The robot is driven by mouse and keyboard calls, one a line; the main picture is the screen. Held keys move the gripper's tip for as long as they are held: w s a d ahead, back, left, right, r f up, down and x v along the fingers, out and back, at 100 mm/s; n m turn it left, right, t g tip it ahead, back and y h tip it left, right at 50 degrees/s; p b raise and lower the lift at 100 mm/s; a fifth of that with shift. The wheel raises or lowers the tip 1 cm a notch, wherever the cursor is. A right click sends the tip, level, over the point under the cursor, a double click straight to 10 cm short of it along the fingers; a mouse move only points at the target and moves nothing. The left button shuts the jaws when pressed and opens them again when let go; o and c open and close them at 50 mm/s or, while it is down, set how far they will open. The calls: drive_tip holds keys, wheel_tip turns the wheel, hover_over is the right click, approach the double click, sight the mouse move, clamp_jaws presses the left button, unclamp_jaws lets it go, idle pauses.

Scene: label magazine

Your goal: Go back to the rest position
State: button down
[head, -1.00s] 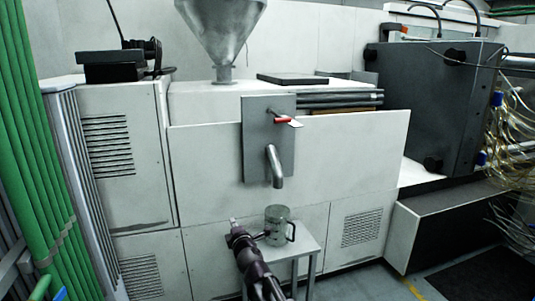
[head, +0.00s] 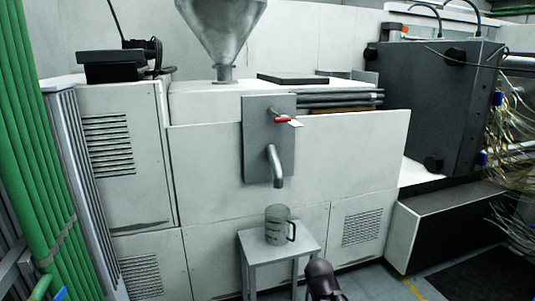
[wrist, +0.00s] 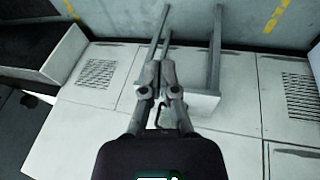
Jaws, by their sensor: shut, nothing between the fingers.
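My gripper (wrist: 158,78) shows in the wrist view with its two fingers together and nothing between them. In the head view, only a dark part of my arm shows at the bottom edge, right of the stool; the fingers are out of that frame. A clear jug with a dark handle (head: 277,228) stands upright on a small light stool (head: 256,252) in the head view. In the wrist view, the stool (wrist: 205,104) lies beyond my fingers, which cover part of it. The jug is mostly hidden there.
A large pale machine (head: 340,155) stands behind the stool. Its bent spout (head: 275,165) points down above the jug, with a red-handled lever (head: 283,120) over it. Green pipes (head: 35,160) run down the left. Clear floor (head: 375,285) shows at the lower right.

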drive_tip(key=s+f+m+g+y, duration=0.1)
drive_tip(key=s+m+g+y, duration=0.2)
drive_tip(key=s, duration=0.5)
wheel_tip(320, 180, up, 13)
drive_tip(key=h+p, duration=0.1)
drive_tip(key=p, duration=1.1)
drive_tip(key=shift+d+f+g+p, duration=0.2)
drive_tip(key=shift+d+g+p, duration=0.1)
drive_tip(key=shift+p, duration=0.1)
drive_tip(key=shift+w, duration=0.1)
